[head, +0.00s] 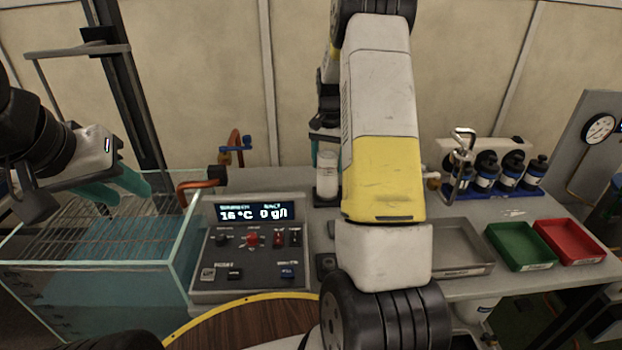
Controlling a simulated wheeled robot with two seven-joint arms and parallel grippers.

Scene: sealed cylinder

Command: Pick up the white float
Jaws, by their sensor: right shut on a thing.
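The white float (327,176) looks like a small white cylinder, upright, with its lower end at a dark round holder (327,198) on the bench. My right gripper (326,145) is directly above it, shut on its top. My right arm's large white and yellow link hides part of this gripper and the area to its right. I cannot tell whether the float's base is still seated in the holder. My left gripper (122,190) has teal fingers and hangs over the glass tank at the left, away from the float. The gap between its fingers is unclear.
A glass tank (185,245) with water and a wire rack stands at left. A control box (250,260) reads 16 °C and 0 g/l. Grey, green (520,245) and red (570,240) trays, dark bottles (510,168) and a gauge (599,129) are at right.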

